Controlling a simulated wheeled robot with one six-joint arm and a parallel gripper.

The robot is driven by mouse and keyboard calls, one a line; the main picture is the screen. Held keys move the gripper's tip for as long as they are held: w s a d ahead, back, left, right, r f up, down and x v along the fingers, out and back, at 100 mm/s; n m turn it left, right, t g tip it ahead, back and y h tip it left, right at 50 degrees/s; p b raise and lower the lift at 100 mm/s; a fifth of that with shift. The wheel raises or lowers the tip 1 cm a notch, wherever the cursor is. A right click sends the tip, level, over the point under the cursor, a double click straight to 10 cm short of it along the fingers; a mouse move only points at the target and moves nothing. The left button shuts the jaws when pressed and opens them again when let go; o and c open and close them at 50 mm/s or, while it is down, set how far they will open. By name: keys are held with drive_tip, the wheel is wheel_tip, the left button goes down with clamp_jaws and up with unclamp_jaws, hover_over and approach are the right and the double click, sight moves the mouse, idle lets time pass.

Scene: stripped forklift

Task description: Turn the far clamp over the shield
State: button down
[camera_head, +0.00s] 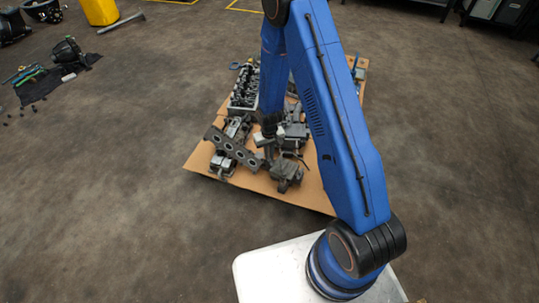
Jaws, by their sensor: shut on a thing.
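My gripper (268,131) is at the lower end of my blue arm, low among grey metal engine parts on a cardboard sheet (318,200). It is small and dark here, and it is shut on a small part that I take to be the far clamp, mostly hidden by the gripper. I cannot clearly pick out the shield or tell how the clamp is turned. A grey plate with several round holes (233,149) lies tilted over other parts, left of my gripper. A grey casting (286,177) lies just below and right of it.
A block with rows of dark parts (243,90) stands at the back left of the cardboard. My arm hides much of its right side. Tools lie on a dark cloth (55,82) at far left. A yellow object (100,10) stands behind.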

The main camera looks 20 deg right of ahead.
drive_tip(key=n, duration=0.4)
drive_tip(key=shift+a+n, duration=0.1)
drive_tip(key=shift+n, duration=0.2)
drive_tip(key=shift+s+a+n, duration=0.1)
drive_tip(key=shift+n, duration=1.5)
drive_tip(key=c, duration=1.9)
unclamp_jaws()
drive_tip(key=shift+o, duration=0.2)
wheel_tip(320, 180, up, 18)
drive_tip(key=shift+f, duration=0.25)
